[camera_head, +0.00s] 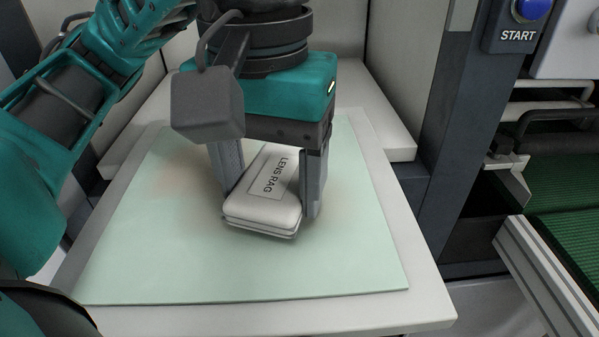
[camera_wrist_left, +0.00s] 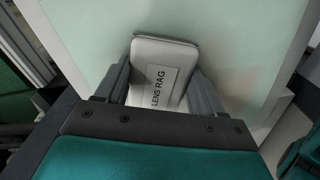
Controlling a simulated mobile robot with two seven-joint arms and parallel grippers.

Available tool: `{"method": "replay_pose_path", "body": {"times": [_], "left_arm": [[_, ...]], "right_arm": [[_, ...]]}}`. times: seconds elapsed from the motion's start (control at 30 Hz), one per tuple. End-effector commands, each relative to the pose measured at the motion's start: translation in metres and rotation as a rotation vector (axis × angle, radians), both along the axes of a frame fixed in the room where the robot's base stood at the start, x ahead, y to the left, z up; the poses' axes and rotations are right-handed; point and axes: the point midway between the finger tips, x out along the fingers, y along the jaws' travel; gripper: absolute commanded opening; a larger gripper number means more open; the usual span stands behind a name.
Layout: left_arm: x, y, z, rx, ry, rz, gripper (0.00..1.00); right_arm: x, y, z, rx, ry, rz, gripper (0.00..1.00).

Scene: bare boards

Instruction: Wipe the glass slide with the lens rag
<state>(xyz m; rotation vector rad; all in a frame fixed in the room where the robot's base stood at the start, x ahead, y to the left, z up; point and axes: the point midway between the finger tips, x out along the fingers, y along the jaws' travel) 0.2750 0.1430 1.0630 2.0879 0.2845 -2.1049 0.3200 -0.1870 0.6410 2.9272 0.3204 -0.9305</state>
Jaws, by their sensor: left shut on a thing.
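The glass slide (camera_head: 350,265) is a large pale green sheet lying flat on a white board. Faint brownish smudges show on it left of and around the gripper. The lens rag (camera_head: 262,207) is a white folded pad with a "LENS RAG" label. My left gripper (camera_head: 268,195) points down over the slide and is shut on the rag, one finger on each side. The rag is low at the slide's surface; I cannot tell whether it touches. In the left wrist view the rag (camera_wrist_left: 165,55) sits between the fingers, with the slide (camera_wrist_left: 235,50) beneath. My right gripper is not in view.
The white board (camera_head: 400,315) extends past the slide's edges. A dark post (camera_head: 455,130) with a blue START button (camera_head: 531,9) stands at the right. Beyond it is a green ribbed belt (camera_head: 570,240) with a metal rail. White panels close off the back.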

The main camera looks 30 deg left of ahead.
Motion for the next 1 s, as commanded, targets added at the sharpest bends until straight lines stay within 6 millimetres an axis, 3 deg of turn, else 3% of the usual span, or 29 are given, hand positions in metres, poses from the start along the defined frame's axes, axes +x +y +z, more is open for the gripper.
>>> {"method": "replay_pose_path", "body": {"times": [0.03, 0.73, 0.77, 1.0], "left_arm": [[0.01, 0.064, -0.004, 0.012, 0.001, 0.308, 0.29], [0.037, 0.025, -0.007, 0.012, 0.002, 0.313, 0.29], [0.039, 0.023, -0.007, 0.012, 0.002, 0.313, 0.24], [0.047, 0.011, -0.008, 0.013, 0.004, 0.316, 0.23]], "right_arm": [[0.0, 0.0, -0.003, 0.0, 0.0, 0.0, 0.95], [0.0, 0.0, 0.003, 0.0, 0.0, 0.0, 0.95], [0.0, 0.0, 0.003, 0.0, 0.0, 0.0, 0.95], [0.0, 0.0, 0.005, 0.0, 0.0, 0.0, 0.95]]}}
